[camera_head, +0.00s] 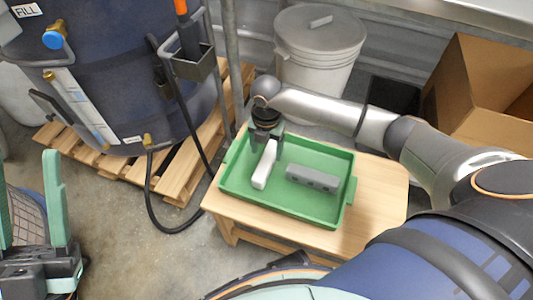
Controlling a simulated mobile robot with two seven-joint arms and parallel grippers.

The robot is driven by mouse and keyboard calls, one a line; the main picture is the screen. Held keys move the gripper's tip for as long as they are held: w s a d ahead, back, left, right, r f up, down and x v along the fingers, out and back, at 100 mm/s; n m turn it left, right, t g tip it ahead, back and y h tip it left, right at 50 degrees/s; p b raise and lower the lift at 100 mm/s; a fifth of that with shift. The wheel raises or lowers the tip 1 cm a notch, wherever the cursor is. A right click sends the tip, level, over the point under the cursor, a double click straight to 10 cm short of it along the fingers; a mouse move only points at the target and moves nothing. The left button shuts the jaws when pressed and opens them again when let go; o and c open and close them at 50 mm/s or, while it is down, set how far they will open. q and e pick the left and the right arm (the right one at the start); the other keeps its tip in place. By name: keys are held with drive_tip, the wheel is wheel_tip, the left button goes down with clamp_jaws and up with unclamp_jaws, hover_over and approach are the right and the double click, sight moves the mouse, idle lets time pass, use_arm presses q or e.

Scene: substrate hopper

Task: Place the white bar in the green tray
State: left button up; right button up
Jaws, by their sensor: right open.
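The white bar (264,166) is inside the green tray (310,218), in its left part. Its near end is toward the tray's front, and its far end reaches up to my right gripper. The tray stands on a small wooden table. My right gripper (267,146) is open, pointing down over the tray's back left part, at the bar's far end. I cannot tell whether its fingers touch the bar. What looks like my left gripper (30,215) is at the lower left, with teal fingers wide apart, away from the tray.
A grey block (312,179) lies in the tray, right of the bar. The wooden table (385,190) has bare room right of the tray. A blue hopper (120,70) on a wooden pallet (185,175) stands left, with a black hose. A lidded bucket (318,60) and cardboard box (485,80) are behind.

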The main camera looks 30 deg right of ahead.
sight(266, 159)
wheel_tip(266, 159, up, 7)
drive_tip(key=p, duration=0.2)
drive_tip(key=w+a+m+t+y, duration=0.2)
drive_tip(key=a+m+t+y, duration=0.3)
drive_tip(key=a, duration=0.7)
drive_tip(key=a+r+m+t+y, duration=0.35)
drive_tip(key=r+t, duration=0.25)
drive_tip(key=r, duration=0.4)
use_arm(q)
wheel_tip(266, 159, up, 3)
drive_tip(key=shift+a+f+m, duration=0.1)
drive_tip(key=shift+a+m, duration=0.05)
drive_tip(key=shift+m, duration=0.15)
use_arm(e)
drive_tip(key=s+d+r+m+t+y, duration=0.2)
drive_tip(key=s+r+t, duration=0.3)
drive_tip(key=s+r, duration=0.3)
drive_tip(key=s+d+r+m+t+y, duration=0.3)
drive_tip(key=s+r, duration=0.6)
drive_tip(key=r, duration=0.7)
drive_tip(key=t+y, duration=0.2)
drive_tip(key=t, duration=0.1)
drive_tip(key=shift+d, duration=0.35)
drive_tip(key=shift+d+f+h, duration=0.1)
drive_tip(key=shift+h, duration=0.15)
